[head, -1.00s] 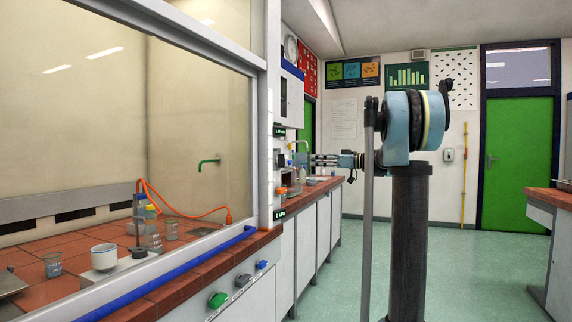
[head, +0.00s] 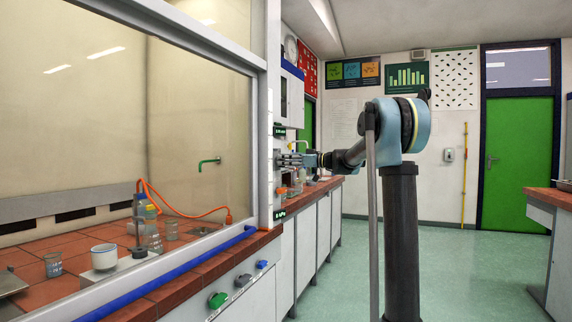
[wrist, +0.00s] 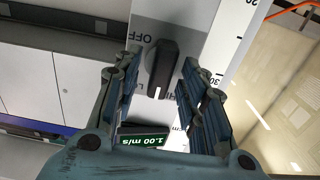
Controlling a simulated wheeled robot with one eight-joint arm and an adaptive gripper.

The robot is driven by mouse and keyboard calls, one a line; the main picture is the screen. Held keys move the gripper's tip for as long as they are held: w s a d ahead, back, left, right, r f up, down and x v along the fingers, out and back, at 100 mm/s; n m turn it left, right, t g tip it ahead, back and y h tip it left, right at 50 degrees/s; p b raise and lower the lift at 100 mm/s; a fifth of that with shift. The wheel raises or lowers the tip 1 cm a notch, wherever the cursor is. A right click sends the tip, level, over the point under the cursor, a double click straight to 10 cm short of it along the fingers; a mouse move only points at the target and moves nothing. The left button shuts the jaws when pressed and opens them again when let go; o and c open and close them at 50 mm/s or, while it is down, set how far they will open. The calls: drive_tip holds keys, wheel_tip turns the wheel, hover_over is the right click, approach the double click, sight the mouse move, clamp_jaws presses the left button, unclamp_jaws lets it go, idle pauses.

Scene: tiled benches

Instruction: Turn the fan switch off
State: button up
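The fan switch is a black rotary knob (wrist: 160,68) with a white mark, on a pale panel in the wrist view. Its white mark points down in the picture, toward a green-lit display (wrist: 155,138) reading 1.00 m/s. The letters OFF are printed beside the knob, toward the top; other lettering is partly hidden. My gripper (wrist: 160,90) is open, one finger on each side of the knob, with visible gaps; I see no contact. In the head view my gripper (head: 284,160) is at the fume hood's front post, where the knob is too small to tell.
The fume hood (head: 262,140) has a glass sash and holds beakers (head: 53,264) and an orange hose (head: 185,212). A blue bar (head: 165,278) and coloured valve knobs (head: 217,299) run along its front. The floor to the right is clear.

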drive_tip(key=shift+a, duration=0.15)
clamp_jaws()
